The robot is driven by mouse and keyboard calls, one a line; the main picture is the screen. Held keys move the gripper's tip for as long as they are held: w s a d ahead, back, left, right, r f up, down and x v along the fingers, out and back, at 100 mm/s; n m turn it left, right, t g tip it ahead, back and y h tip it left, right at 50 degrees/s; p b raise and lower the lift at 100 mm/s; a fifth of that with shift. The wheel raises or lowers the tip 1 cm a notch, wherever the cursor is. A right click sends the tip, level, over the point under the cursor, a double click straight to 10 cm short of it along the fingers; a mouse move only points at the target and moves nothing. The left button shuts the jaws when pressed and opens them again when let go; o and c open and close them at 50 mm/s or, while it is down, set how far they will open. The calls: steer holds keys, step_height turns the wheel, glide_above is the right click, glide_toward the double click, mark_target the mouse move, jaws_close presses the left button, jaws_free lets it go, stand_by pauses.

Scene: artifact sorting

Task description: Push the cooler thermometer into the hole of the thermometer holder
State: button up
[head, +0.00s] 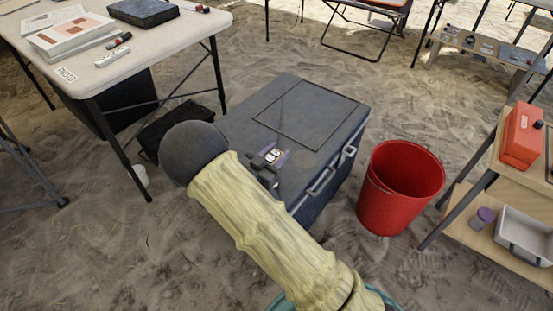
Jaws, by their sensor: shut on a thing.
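The dark grey cooler (318,150) stands on the sand in the middle, its lid closed and a square outline on its top. My gripper (266,161) is low over the left part of the lid, partly hidden by my pale-sleeved arm. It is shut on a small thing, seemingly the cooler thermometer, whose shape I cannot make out. A small purple and white piece (273,155) shows at the fingers; I cannot tell whether it is the thermometer or its holder. The holder's hole is not visible, and neither is how the thermometer sits relative to it.
A red bucket (399,190) stands just right of the cooler. A white table (110,70) with papers, markers and a dark case is at upper left. A wooden shelf (510,185) with a red box and white tray is at right. The lid's far part is clear.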

steer(key=shift+r, duration=0.25)
stand_by(0.4)
steer(key=s+d+r+n+t+y+p, duration=0.2)
steer(key=d+r+y+p, duration=0.3)
steer(key=p, duration=1.6)
steer(key=s+d+r+n+t+y+p, duration=0.1)
steer(key=s+d+r+n+y+p, duration=0.2)
steer(key=d+r+p, duration=0.6)
step_height(320, 180, up, 8)
steer(key=n+y+p, duration=0.2)
steer(key=y+p, duration=0.1)
steer(key=p, duration=0.9)
steer(key=shift+s+d+f+n+t, duration=0.2)
steer(key=shift+s+d+n+t, duration=0.1)
steer(key=shift+s+t, duration=0.1)
